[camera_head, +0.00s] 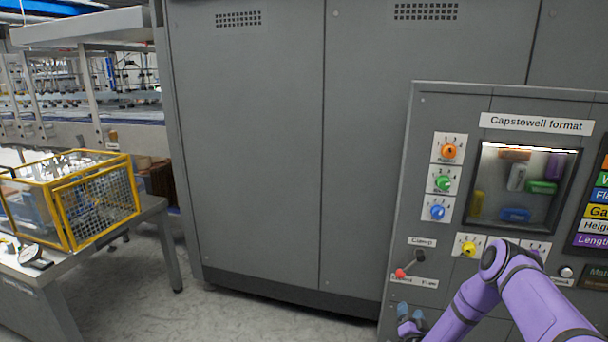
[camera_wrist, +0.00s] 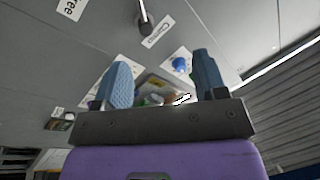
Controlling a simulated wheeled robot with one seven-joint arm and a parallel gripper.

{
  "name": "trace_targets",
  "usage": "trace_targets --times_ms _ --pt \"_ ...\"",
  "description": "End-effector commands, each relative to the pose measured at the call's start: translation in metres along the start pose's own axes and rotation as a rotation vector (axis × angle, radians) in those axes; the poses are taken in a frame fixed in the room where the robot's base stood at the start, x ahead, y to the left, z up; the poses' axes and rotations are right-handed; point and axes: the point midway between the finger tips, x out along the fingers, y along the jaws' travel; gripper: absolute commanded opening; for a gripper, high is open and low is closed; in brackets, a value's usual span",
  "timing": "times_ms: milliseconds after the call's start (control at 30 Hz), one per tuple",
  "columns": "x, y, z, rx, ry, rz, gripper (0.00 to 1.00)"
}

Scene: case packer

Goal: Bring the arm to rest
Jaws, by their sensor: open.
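My gripper (camera_head: 411,315) is low in the head view, at the lower left of the grey control panel, below the clamp lever (camera_head: 401,272). Its two blue fingers stand apart with nothing between them. In the wrist view my gripper (camera_wrist: 163,78) is also open and empty, with the panel face beyond it. The lever also shows at the top of the wrist view (camera_wrist: 145,20), apart from the fingers. My purple arm bends up in front of the panel's lower part and hides some of it.
The panel (camera_head: 460,100) carries orange, green, blue and yellow knobs and a window (camera_head: 524,188) with coloured blocks behind it. A tall grey cabinet (camera_head: 250,150) stands behind. A yellow mesh cage (camera_head: 100,205) sits on a table at left. Floor between is clear.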

Motion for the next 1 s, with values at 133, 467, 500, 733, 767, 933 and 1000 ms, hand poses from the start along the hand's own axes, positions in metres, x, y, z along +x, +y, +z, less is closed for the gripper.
trace_targets --times_ms 133,467,500,733,767,933,1000 --pt "0.021 -0.014 -0.015 -0.021 -0.039 -0.015 0.65" --pt "0.082 -0.069 -0.074 -0.114 -0.196 -0.053 0.65" --pt "0.089 -0.077 -0.083 -0.129 -0.219 -0.056 0.65" --pt "0.118 -0.126 -0.14 -0.22 -0.346 -0.065 0.65" --pt "0.12 -0.132 -0.147 -0.232 -0.361 -0.065 0.65" --pt "0.128 -0.168 -0.191 -0.3 -0.448 -0.059 0.65" --pt "0.128 -0.182 -0.21 -0.326 -0.482 -0.053 0.65"
